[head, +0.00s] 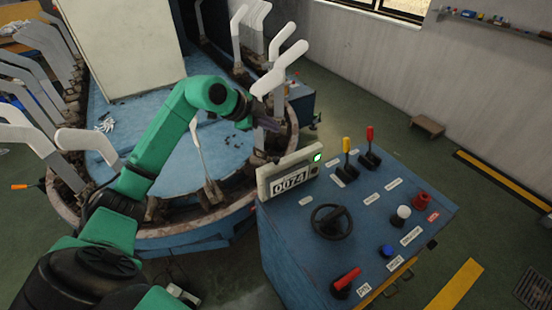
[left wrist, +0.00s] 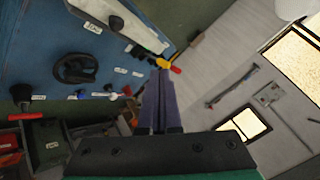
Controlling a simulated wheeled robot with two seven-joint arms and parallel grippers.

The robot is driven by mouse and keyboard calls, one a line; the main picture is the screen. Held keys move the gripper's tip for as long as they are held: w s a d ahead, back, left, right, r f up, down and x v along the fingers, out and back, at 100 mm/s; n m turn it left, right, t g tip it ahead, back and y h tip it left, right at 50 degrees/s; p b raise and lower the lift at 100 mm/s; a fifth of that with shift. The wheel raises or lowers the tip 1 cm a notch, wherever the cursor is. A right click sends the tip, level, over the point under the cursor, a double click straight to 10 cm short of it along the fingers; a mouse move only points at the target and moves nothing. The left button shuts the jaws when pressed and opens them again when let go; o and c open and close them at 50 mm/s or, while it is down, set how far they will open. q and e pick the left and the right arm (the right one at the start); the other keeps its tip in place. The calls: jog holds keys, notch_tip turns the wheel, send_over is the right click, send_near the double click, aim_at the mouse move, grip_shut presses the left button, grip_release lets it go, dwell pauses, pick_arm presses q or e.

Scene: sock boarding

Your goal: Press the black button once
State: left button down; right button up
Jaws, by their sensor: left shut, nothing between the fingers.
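My right gripper is not in view.
The panel carries a black handwheel (head: 331,221), a yellow lever (head: 347,146), a red lever (head: 370,134), a white knob (head: 403,212), a blue button (head: 386,251), a red knob (head: 422,200) and a red handle (head: 346,280). Upright grey sock boards (head: 285,67) stand around the round machine.

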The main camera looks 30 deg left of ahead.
aim_at(276, 161)
pick_arm(q)
notch_tip(276, 161, down, 8)
jog(key=b, duration=0.6)
jog(key=shift+b, duration=0.4)
jog(key=shift+f, duration=0.3)
dwell(1.0)
jog(key=shift+f, duration=0.4)
jog(key=shift+s+f+b, duration=0.1)
jog(key=shift+f+b, duration=0.6)
jog(key=shift+f, duration=0.05)
dwell(0.5)
jog(key=shift+r, duration=0.15)
jog(key=shift+r+p, duration=0.95)
jog(key=shift+p, duration=0.1)
jog(key=shift+r, duration=0.1)
